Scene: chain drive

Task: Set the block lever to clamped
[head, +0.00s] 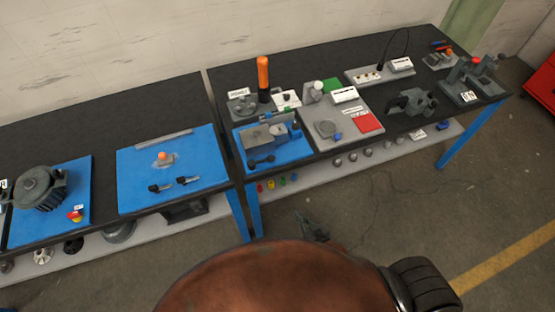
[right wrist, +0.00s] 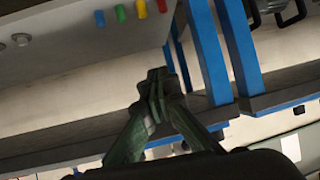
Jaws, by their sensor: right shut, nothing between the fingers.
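Which part is the block lever I cannot tell for sure. In the head view a grey block (head: 256,139) with dark round knobs sits on a small blue plate (head: 290,155) near the bench's front edge. A small orange-knobbed piece (head: 162,156) stands on the larger blue plate to the left. A tall orange handle (head: 263,74) stands behind the grey block. My right gripper (head: 312,226) is below and in front of the bench, apart from all of these. In the right wrist view its fingers (right wrist: 157,84) are together and empty. My left gripper is out of view.
Two black benches meet left of the grey block; blue legs (right wrist: 208,55) stand close to the right gripper. A lower shelf (head: 300,174) holds several coloured pegs. A motor-like housing (head: 40,187) is at far left. A red cabinet (head: 543,82) is at far right.

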